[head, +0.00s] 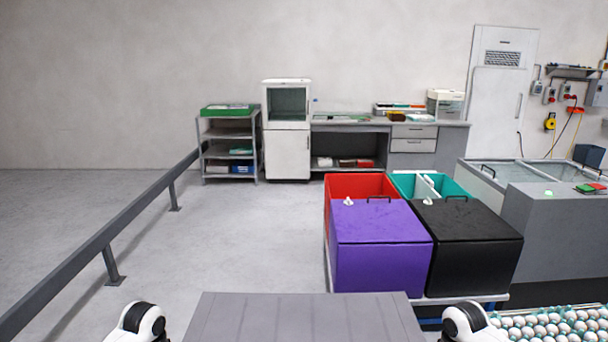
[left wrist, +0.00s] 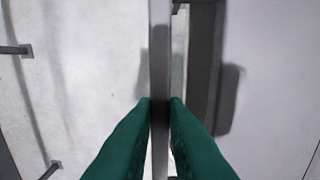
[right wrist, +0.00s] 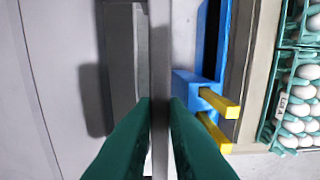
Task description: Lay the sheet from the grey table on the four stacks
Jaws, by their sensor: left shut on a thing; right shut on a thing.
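The sheet (head: 305,318) is a flat grey ribbed panel at the bottom middle of the head view, in front of the coloured bins. Its near part is cut off by the frame. In the left wrist view my left gripper (left wrist: 160,100) has its green fingers shut on the sheet's edge, a narrow grey strip (left wrist: 160,50). In the right wrist view my right gripper (right wrist: 160,100) is likewise shut on the opposite edge (right wrist: 160,50). Egg trays with white eggs (head: 560,323) show at the bottom right of the head view and at the right wrist view's right side (right wrist: 298,95).
Purple (head: 380,262), black (head: 473,260), red (head: 350,186) and teal (head: 455,186) bins stand together ahead. A grey rail (head: 90,250) runs along the left. A grey machine (head: 555,235) stands at the right. Open floor (head: 240,240) lies left of the bins. A blue part with yellow bars (right wrist: 220,102) is beside the egg trays.

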